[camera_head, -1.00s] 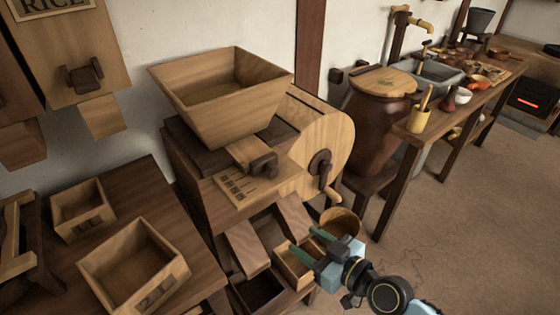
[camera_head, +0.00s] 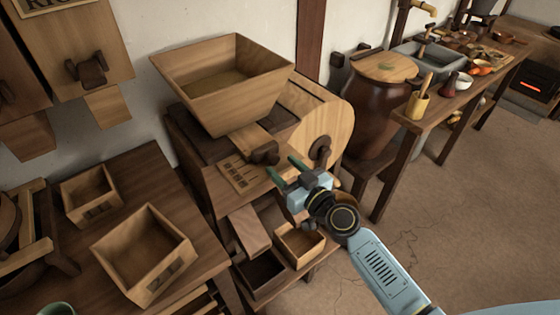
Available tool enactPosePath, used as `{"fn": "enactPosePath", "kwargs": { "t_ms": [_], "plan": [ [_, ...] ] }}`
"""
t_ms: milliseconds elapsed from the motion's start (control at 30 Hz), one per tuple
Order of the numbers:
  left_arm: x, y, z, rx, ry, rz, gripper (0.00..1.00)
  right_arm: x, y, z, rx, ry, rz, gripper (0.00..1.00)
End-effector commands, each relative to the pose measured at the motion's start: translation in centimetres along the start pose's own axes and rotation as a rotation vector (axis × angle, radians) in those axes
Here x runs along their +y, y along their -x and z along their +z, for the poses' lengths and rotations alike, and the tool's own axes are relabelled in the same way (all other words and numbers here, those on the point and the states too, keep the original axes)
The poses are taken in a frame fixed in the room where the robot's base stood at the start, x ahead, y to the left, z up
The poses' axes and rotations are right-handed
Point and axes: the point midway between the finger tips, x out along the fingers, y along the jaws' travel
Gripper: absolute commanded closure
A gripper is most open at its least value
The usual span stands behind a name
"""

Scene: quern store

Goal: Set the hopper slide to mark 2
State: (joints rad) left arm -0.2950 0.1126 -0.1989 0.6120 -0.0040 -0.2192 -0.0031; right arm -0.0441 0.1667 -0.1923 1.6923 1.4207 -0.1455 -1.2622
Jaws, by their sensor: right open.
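The hopper (camera_head: 225,85) is a wide wooden funnel on top of the winnowing machine. The hopper slide (camera_head: 250,140) is a pale wooden tongue under it, with a dark knob (camera_head: 265,153) at its outer end. A plate with marks (camera_head: 239,175) lies just below the slide; its marks are too small to read. My right gripper (camera_head: 284,169) is open, its green fingertips just right of and slightly below the knob. I cannot tell whether they touch it. Nothing is between the fingers that I can see. My left gripper is not in view.
A dark crank (camera_head: 320,150) on the machine's round side is close behind my right gripper. Below are a wooden chute (camera_head: 249,230) and an open box (camera_head: 300,245). The left table holds an open wooden box (camera_head: 145,250). A lidded jar (camera_head: 380,105) stands right.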

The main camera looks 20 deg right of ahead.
Motion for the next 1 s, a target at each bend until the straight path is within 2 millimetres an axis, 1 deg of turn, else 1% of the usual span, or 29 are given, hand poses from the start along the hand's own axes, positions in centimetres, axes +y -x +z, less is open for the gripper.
{"fn": "enactPosePath", "kwargs": {
  "t_ms": [33, 200, 500, 533, 900, 1000],
  "plan": [
    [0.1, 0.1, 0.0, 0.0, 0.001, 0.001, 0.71, 0.0, -0.7, -0.1, 0.001, -0.001, 0.0, 0.5],
    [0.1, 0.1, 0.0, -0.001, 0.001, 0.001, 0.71, 0.0, -2.0, 0.0, 0.0, 0.0, -0.001, 0.5],
    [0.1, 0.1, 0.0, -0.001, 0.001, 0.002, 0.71, 0.0, -2.2, 0.1, -0.001, 0.0, -0.001, 0.5],
    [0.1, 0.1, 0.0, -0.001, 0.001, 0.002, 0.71, 0.0, -2.2, 0.1, -0.001, 0.0, -0.001, 0.51],
    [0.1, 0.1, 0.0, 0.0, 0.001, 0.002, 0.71, 0.0, -2.2, 0.1, -0.001, 0.0, -0.001, 1.0],
    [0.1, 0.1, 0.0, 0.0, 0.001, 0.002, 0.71, 0.0, -2.2, 0.1, -0.001, 0.0, -0.001, 1.0]
  ]
}}
